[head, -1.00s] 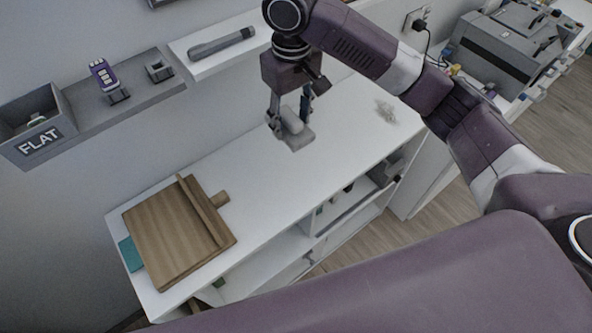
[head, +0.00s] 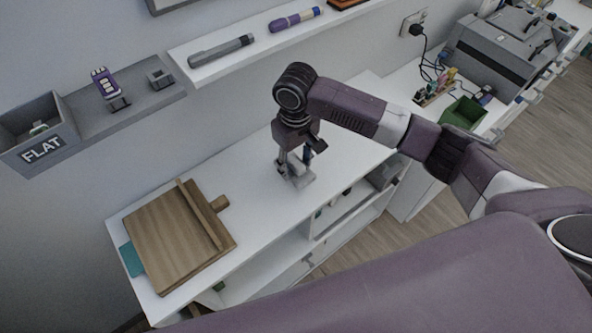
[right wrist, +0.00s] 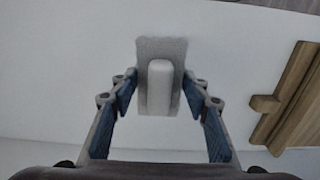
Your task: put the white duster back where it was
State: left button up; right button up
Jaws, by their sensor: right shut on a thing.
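The white duster (head: 302,180) has a pale grey flat pad and a white raised handle. It is at my right gripper (head: 295,168), over the white desk (head: 255,215) near its front edge. In the right wrist view the duster (right wrist: 146,50) lies between the two fingers of my right gripper (right wrist: 162,92), with its handle upright in the picture. My right gripper is shut on the duster. Whether the pad touches the desk top is hard to tell. My left gripper is not in view.
A wooden board (head: 175,240) lies on the left of the desk. A wall shelf (head: 215,65) holds a grey marker (head: 222,50) and a purple one (head: 294,19). A box marked FLAT (head: 40,140) is at left. A green tray (head: 463,113) is at right.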

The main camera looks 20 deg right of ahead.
aim_at(296, 173)
notch_tip(296, 173, down, 4)
jog(key=shift+r, duration=0.15)
jog(key=o, duration=1)
notch_tip(296, 173, up, 12)
jog(key=shift+r+b, duration=0.1)
jog(key=shift+b, duration=0.65)
